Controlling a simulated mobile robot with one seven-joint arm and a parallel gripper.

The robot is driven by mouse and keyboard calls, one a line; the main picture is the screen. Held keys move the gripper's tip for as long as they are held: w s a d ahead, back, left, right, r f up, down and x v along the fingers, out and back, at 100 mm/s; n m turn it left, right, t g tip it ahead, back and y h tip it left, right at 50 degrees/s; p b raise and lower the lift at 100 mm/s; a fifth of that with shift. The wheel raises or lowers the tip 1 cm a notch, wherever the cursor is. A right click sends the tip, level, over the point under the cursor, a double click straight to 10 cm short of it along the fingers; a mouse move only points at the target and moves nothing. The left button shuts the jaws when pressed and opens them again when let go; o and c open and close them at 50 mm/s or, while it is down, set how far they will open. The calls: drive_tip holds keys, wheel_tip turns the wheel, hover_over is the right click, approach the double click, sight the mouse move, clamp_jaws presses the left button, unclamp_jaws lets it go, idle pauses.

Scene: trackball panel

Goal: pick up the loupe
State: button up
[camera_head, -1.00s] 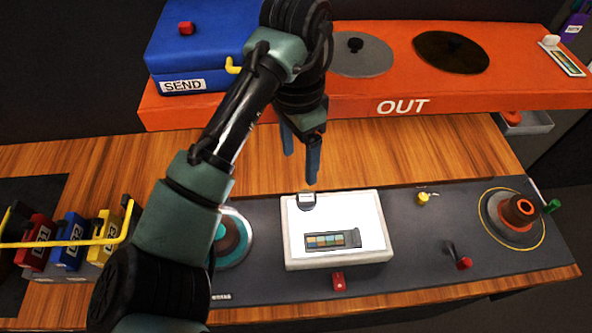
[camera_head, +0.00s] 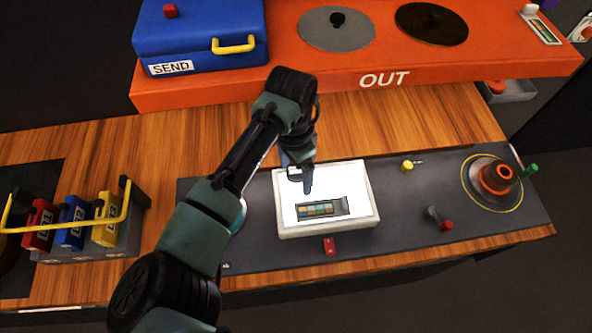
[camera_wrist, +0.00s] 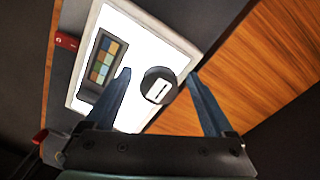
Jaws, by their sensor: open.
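The loupe (camera_wrist: 158,86) shows in the wrist view as a small dark round piece with a white window, on the lit white panel near its edge. In the head view the loupe (camera_head: 294,173) is mostly hidden by my gripper. My gripper (camera_wrist: 158,82) is open, with one blue finger on each side of the loupe in the wrist view. In the head view my gripper (camera_head: 304,180) is low over the panel's back left corner. I cannot tell whether the fingers reach down to the loupe's height.
The lit panel (camera_head: 350,223) carries a strip of coloured squares (camera_head: 321,208). A red block (camera_head: 329,246) is in front of it. A yellow knob (camera_head: 407,166), a red-tipped lever (camera_head: 445,224) and an orange trackball-like knob (camera_head: 497,178) stand to the right. A blue SEND case (camera_head: 200,40) is behind.

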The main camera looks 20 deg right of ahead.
clamp_jaws()
idle(0.5)
